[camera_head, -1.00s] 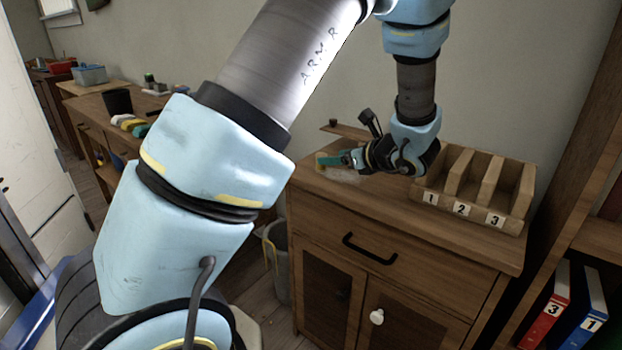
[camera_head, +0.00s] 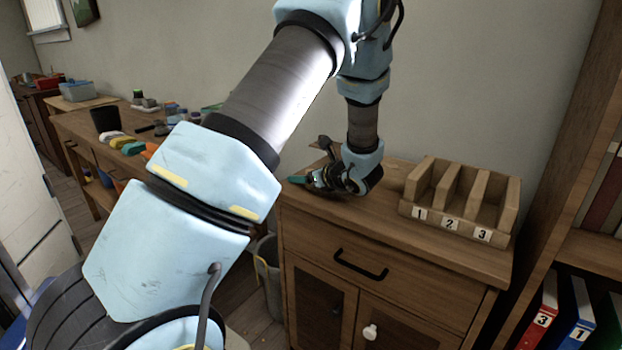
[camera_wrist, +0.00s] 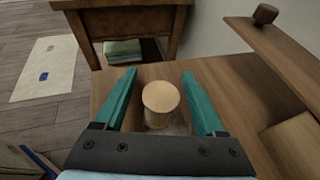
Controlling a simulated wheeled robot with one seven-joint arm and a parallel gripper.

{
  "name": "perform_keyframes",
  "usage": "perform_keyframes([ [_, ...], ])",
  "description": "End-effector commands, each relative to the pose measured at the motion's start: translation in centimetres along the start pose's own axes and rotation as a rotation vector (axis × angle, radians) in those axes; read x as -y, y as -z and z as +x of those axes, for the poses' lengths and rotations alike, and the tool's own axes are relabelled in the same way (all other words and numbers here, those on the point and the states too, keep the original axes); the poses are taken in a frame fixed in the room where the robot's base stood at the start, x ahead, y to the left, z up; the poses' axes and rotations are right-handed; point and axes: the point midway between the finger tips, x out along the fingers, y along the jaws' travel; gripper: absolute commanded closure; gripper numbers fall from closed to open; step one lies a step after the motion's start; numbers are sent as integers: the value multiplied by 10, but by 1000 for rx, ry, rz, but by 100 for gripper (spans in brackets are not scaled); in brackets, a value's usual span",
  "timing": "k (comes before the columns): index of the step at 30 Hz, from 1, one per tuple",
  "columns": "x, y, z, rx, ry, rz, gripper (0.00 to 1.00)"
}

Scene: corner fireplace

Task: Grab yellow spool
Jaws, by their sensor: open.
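The yellow spool (camera_wrist: 161,97) shows in the wrist view as a pale yellow-tan round top with a short body below it. It stands on the wooden cabinet top, between the two teal fingers of my gripper (camera_wrist: 159,74). The fingers are spread, with a visible gap on each side of the spool. In the head view my gripper (camera_head: 298,180) is low over the left end of the cabinet (camera_head: 400,245), and I cannot make out the spool there.
A wooden organizer (camera_head: 460,200) with slots numbered 1, 2, 3 stands right of my gripper on the cabinet. A raised wooden strip with a dark knob (camera_wrist: 265,14) lies to the right in the wrist view. A grey bin (camera_head: 267,270) stands on the floor left of the cabinet.

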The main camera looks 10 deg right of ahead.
Motion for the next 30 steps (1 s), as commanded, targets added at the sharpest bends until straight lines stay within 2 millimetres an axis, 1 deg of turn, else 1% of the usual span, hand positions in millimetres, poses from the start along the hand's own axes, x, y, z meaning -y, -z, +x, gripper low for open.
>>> perform_keyframes([
  [5,0,0,0,0,0,-1,28],
  [6,0,0,0,0,0,-1,30],
  [24,0,0,0,0,0,-1,98],
  [25,0,0,0,0,0,-1,100],
  [30,0,0,0,0,0,-1,100],
])
